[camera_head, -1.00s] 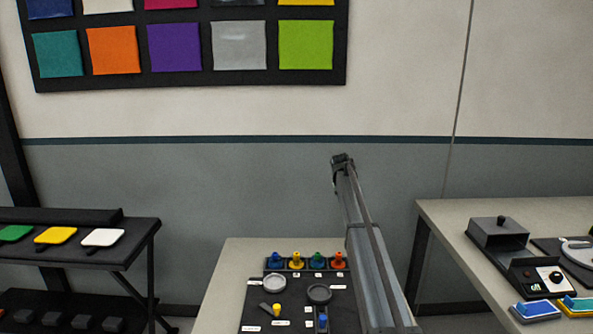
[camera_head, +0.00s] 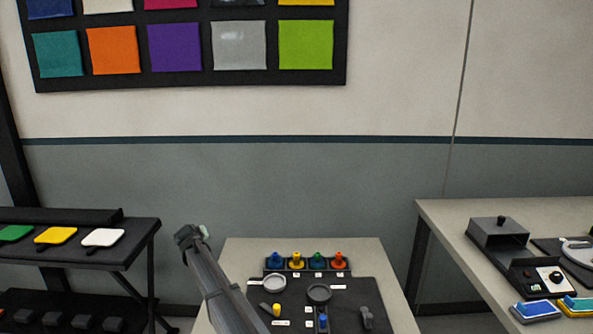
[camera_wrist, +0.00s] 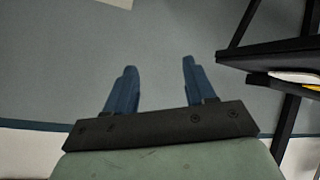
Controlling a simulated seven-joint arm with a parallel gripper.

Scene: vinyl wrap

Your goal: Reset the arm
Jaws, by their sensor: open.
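My gripper (camera_wrist: 158,80) shows in the wrist view with two blue fingers standing apart and nothing between them. Behind the fingers is the plain grey wall. In the head view my arm rises from the bottom edge, left of the middle table's mat, and its upper end stands in front of the grey wall. The fingers cannot be made out in the head view.
The middle table (camera_head: 232,262) carries a black mat (camera_head: 345,305) with colored pegs (camera_head: 297,260), two round dishes and small tools. A black shelf (camera_head: 75,258) with colored pads stands left. A right table (camera_head: 450,215) holds a grey box (camera_head: 498,232) and blue pads.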

